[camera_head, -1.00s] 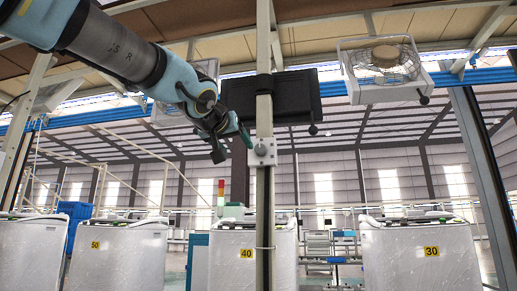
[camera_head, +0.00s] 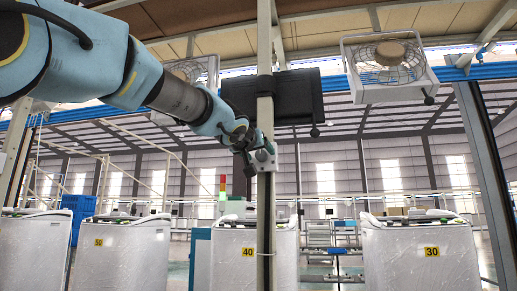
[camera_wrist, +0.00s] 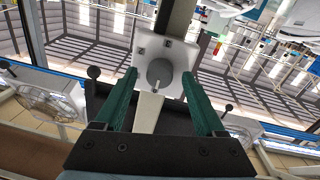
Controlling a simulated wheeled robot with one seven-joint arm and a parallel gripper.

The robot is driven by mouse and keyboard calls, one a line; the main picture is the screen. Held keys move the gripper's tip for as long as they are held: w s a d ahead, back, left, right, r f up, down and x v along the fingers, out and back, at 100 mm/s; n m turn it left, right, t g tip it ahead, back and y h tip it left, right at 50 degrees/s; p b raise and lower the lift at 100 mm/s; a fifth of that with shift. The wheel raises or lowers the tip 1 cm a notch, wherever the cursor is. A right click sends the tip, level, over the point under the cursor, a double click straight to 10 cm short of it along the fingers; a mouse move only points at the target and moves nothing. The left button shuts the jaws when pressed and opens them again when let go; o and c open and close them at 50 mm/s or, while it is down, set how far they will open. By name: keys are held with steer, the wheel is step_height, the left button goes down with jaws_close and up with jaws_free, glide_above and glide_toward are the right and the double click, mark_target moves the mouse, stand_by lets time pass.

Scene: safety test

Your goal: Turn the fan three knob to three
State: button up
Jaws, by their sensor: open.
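A round grey knob (camera_wrist: 160,73) sits on a pale square plate (camera_wrist: 182,57) fixed to an upright post (camera_head: 265,215). My gripper (camera_wrist: 159,78) is open, with its two green fingers on either side of the knob in the wrist view. I see a gap between each finger and the knob, and cannot tell how far the tips reach along it. In the head view my gripper (camera_head: 258,151) is at the plate and covers part of it and the knob. No number marks on the plate are readable.
A caged fan (camera_head: 388,62) hangs at upper right, and another fan (camera_head: 187,75) is partly behind my arm. A dark panel (camera_head: 295,95) is behind the post. White wrapped machines (camera_head: 420,262) stand below. The space right of the post is open.

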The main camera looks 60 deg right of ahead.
jaws_close()
stand_by(0.7)
